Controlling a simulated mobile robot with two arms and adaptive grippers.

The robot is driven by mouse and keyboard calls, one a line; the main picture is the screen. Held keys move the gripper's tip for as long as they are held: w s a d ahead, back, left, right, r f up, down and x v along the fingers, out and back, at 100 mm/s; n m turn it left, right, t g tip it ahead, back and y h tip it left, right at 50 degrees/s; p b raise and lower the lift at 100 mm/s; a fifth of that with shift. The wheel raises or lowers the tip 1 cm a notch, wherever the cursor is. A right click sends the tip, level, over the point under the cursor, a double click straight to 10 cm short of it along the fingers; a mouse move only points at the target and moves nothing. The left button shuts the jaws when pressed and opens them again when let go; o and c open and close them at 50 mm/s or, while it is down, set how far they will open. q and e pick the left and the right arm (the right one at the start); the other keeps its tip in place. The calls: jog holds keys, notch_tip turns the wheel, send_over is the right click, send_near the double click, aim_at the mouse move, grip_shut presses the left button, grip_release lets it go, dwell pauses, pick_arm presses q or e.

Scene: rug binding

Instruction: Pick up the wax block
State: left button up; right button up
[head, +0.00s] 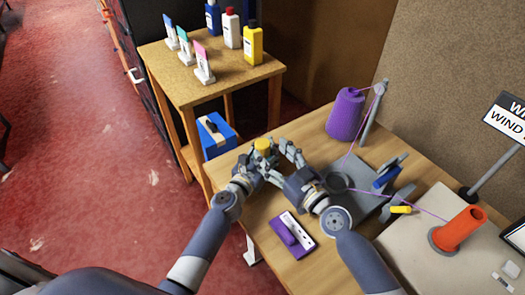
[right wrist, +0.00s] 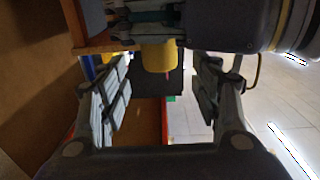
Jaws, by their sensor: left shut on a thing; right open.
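A yellow block (head: 263,146), which looks like the wax block, is held up near the left edge of the wooden table. My left gripper (head: 254,160) is shut on it. My right gripper (head: 281,162) is open close by on its right. In the right wrist view the yellow block (right wrist: 158,56) hangs between the two spread fingers of my right gripper (right wrist: 163,95), with a gap on either side. The left gripper's fingers (right wrist: 150,20) show at the top there, on the block. The block's far side is hidden.
On the table (head: 268,247) are a purple cone of yarn (head: 345,114), a grey winding device (head: 355,185), a purple-and-white item (head: 292,234) and an orange spool (head: 459,230). A side table (head: 190,88) with bottles stands behind. Purple yarn crosses right of my grippers.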

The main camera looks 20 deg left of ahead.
aim_at(267, 148)
jog(key=shift+x, duration=2.65)
jog(key=c, duration=1.2)
